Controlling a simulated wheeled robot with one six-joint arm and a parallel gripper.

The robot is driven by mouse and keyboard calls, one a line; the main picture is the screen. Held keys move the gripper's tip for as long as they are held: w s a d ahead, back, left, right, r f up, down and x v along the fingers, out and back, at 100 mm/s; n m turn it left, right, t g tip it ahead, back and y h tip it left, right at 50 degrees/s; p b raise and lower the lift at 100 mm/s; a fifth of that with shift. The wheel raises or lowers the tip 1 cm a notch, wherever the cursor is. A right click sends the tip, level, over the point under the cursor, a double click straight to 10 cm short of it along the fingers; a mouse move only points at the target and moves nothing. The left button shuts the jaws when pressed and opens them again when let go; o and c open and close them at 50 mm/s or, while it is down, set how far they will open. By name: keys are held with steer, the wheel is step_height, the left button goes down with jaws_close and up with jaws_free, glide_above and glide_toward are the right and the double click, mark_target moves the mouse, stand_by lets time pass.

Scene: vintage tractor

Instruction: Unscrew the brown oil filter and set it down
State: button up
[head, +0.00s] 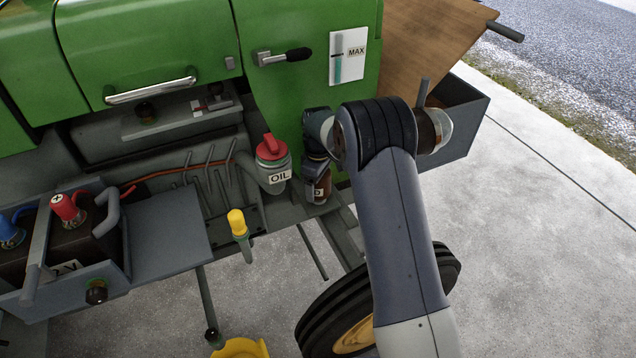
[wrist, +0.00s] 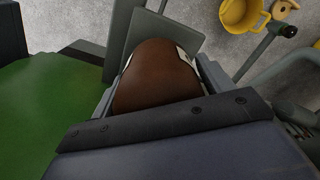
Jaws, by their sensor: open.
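The brown oil filter (head: 323,188) hangs low on the green tractor's side, just right of the oil reservoir, with a pale label partly visible. In the wrist view the brown filter (wrist: 158,78) fills the space between the fingers. My gripper (head: 316,166) is at the filter's upper part and hides some of it. In the wrist view my gripper (wrist: 165,92) is open, with one finger on each side of the filter. Whether either finger touches it is hard to tell.
The red-capped oil reservoir (head: 272,165) and a yellow-handled dipstick (head: 238,224) are close on the left. A grey tray (head: 164,229) is beside the battery (head: 75,232). A wheel (head: 335,315) and a yellow container (head: 240,348) are below. A grey box (head: 465,117) is at right.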

steer(key=shift+m, duration=0.8)
steer(key=shift+m, duration=0.9)
steer(key=shift+m, duration=0.9)
steer(key=shift+m, duration=0.8)
